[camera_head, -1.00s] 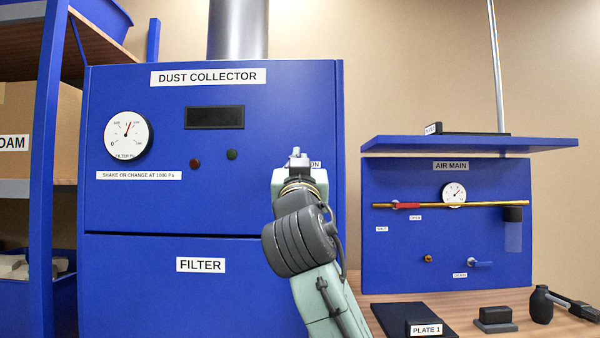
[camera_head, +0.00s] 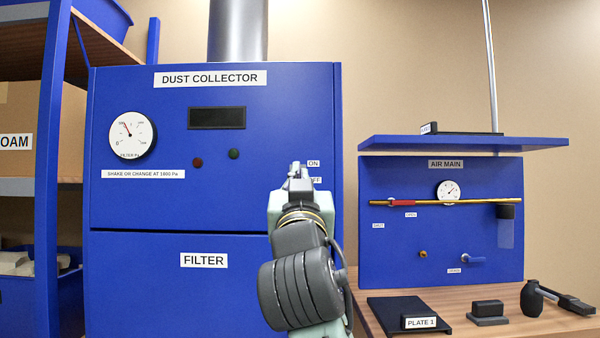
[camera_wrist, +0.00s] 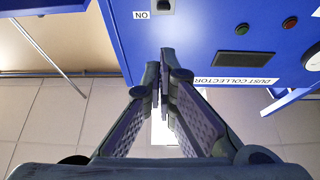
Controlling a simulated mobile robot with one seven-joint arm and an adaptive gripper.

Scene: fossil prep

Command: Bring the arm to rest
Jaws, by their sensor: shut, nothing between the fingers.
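My arm rises at the lower middle of the head view, and my gripper (camera_head: 298,172) is at its top, in front of the right side of the blue dust collector (camera_head: 140,205). In the wrist view the two dark fingers of my gripper (camera_wrist: 160,72) come together at their tips with nothing between them. The ON label (camera_head: 313,163) shows just right of the fingertips; the OFF label (camera_head: 315,181) is partly hidden by my gripper. In the wrist view a switch (camera_wrist: 163,6) sits beside the ON label, beyond the fingertips, apart from them.
The air main panel (camera_head: 385,255) stands at right above a wooden bench (camera_head: 465,297). The bench holds plate 1 (camera_head: 390,312), a dark block (camera_head: 488,308) and a black bulb tool (camera_head: 533,300). A blue-framed shelf (camera_head: 48,170) stands at left.

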